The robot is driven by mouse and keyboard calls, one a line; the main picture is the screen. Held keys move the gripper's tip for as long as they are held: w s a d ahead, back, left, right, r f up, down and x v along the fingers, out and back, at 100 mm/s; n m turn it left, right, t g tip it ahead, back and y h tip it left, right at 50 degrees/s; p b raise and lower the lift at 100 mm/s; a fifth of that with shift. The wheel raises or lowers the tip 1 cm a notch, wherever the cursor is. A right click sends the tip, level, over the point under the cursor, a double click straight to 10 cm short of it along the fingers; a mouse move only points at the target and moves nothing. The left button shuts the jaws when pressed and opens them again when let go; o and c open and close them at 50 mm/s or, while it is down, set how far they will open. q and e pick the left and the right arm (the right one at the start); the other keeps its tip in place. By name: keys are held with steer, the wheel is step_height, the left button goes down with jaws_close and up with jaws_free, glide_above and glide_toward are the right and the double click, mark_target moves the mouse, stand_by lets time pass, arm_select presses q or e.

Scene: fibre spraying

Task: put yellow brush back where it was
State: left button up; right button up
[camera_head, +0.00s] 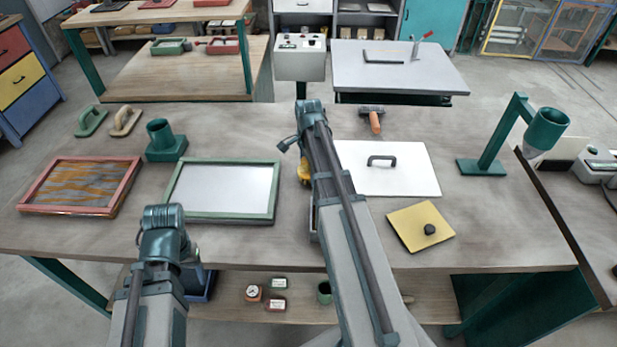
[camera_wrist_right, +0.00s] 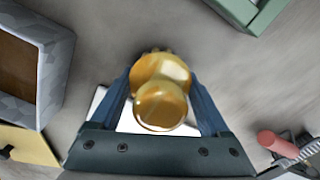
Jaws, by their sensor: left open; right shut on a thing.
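The yellow brush (camera_head: 304,172) is mostly hidden behind my right arm in the head view. In the right wrist view its rounded, shiny yellow body (camera_wrist_right: 160,85) sits between the two blue fingers of my right gripper (camera_wrist_right: 163,93), which is shut on it. In the head view that gripper is between the green-framed panel and the white board, largely covered by my arm. My left gripper (camera_head: 195,268) is open at the front edge of the table, with its fingers mostly hidden by my wrist.
The green-framed panel (camera_head: 225,217) lies left of the brush. A white board (camera_head: 405,181) with a black handle and a yellow board (camera_head: 408,233) lie right. A grey box (camera_wrist_right: 56,62) with a brown inside is near the gripper. A green stand (camera_head: 482,168) holds a cup at right.

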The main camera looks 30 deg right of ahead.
steer(key=shift+f, duration=0.15)
steer(key=shift+f, duration=0.2)
steer(key=o, duration=1)
steer(key=shift+r, duration=0.2)
step_height(320, 180, up, 12)
steer(key=p, duration=1.2)
